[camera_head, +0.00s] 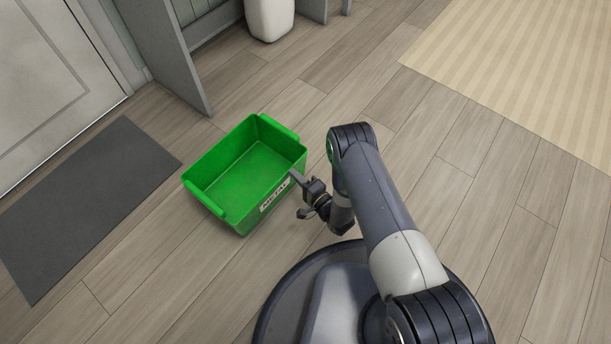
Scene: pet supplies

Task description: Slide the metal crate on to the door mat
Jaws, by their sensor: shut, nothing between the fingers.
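The metal crate (207,175) is an open green bin with a white label reading "METAL" on its near right side. It stands upright and looks empty on the wood floor. The door mat (88,203) is a flat dark grey rectangle to its left, in front of the door. A strip of floor shows between the crate and the mat. My gripper (295,177) is shut and empty at the right end of the crate's labelled side. I cannot tell whether its tip touches the crate wall.
A grey door (45,75) stands at the upper left, and a grey wooden bench frame (165,55) stands behind the crate. A white bin (269,18) is at the top. A beige striped rug (520,65) lies at the upper right. The floor around the crate is clear.

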